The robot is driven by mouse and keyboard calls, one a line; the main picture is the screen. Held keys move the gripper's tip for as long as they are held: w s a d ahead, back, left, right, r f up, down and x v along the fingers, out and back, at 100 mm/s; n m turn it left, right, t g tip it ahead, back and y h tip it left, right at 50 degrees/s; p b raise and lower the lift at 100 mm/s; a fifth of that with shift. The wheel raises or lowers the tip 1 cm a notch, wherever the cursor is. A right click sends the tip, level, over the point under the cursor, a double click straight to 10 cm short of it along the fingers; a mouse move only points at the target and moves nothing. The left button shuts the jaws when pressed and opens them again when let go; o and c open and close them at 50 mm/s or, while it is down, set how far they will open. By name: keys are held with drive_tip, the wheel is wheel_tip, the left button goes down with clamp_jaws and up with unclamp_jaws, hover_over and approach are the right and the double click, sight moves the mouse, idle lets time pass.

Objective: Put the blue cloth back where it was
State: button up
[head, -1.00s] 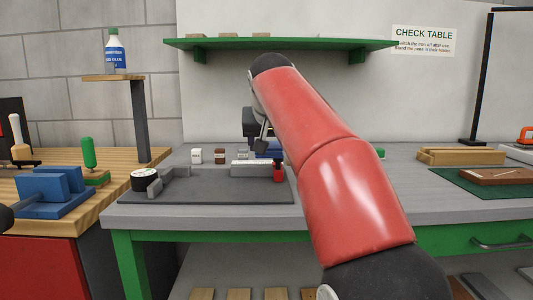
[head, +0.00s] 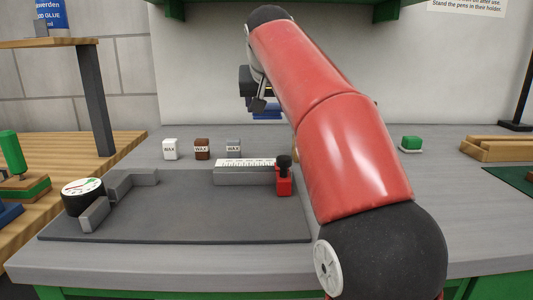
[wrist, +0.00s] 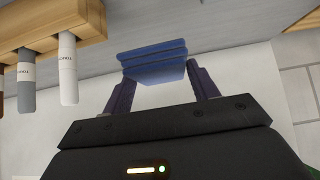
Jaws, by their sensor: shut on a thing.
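My gripper (wrist: 157,78) is shut on the blue cloth (wrist: 152,58), a folded, layered stack held between the fingertips in the wrist view. In the head view the cloth (head: 267,112) shows as a small blue patch below my dark gripper (head: 258,104), in front of the pale wall and above the back of the grey bench (head: 400,215). My red arm hides part of the bench to the right of it.
Three wax blocks (head: 202,148) stand at the back of the bench.

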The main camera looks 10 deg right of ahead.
wheel_tip(320, 180, down, 10)
drive_tip(key=shift+r+b, duration=0.25)
drive_tip(key=shift+b, duration=0.7)
drive_tip(key=shift+f, duration=0.15)
drive_tip(key=o, duration=1)
drive_tip(key=shift+c, duration=0.2)
drive_tip(key=shift+b, duration=0.3)
drive_tip(key=v, duration=0.7)
drive_tip(key=shift+s+d+r, duration=0.15)
drive_tip(key=shift+s+r, duration=0.1)
drive_tip(key=shift+r, duration=0.05)
